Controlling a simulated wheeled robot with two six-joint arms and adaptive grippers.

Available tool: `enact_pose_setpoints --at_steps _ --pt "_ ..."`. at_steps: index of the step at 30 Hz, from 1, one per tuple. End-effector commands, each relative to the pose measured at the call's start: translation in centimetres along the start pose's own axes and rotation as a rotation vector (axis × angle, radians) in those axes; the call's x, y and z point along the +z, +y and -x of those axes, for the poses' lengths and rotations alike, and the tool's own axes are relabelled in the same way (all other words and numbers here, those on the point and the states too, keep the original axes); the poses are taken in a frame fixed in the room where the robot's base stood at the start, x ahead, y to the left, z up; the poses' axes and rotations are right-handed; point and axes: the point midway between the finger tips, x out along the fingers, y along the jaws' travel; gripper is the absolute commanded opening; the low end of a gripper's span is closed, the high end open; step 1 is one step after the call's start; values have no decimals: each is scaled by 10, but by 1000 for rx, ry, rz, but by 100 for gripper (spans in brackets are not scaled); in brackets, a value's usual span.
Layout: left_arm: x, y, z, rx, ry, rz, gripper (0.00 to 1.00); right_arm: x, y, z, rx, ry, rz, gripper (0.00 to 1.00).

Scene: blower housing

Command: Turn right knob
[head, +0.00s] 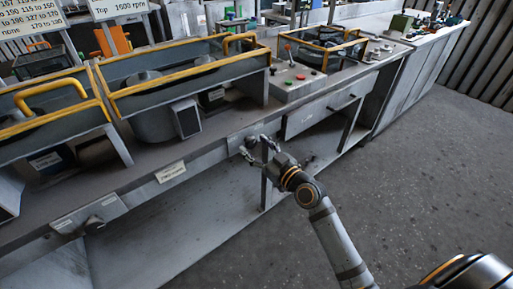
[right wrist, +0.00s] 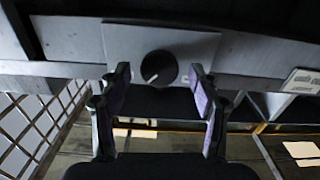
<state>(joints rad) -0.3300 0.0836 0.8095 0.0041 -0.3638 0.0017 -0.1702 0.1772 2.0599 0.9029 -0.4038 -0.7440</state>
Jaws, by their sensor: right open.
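The right knob (head: 250,142) is on the front edge of the bench, below the control box. In the right wrist view it is a round dark knob (right wrist: 158,68) with a pale pointer line, on a grey plate (right wrist: 205,46). My right gripper (head: 262,149) is open in front of it. In the right wrist view my right gripper's fingertips (right wrist: 160,76) stand on either side of the knob, with a gap on each side. They do not appear to touch it. My left gripper is not in view.
Another dark knob (head: 93,222) sits on a plate at the lower left of the bench front. A control box (head: 296,82) with buttons and yellow-railed guards (head: 180,76) stand on the bench. A drawer (head: 325,112) is right of the gripper. The floor (head: 420,170) is clear.

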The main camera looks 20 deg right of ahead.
Motion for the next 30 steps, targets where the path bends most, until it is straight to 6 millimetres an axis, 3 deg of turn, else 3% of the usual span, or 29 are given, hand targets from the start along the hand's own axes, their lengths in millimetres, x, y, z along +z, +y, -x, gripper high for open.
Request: enact_pose_setpoints --at_steps 5,17,30 --pt "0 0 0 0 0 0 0 0 0 0 0 0 0 63" --pt "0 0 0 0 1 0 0 0 0 0 0 0 1 8" --pt "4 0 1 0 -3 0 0 0 0 0 1 -1 -109 8"
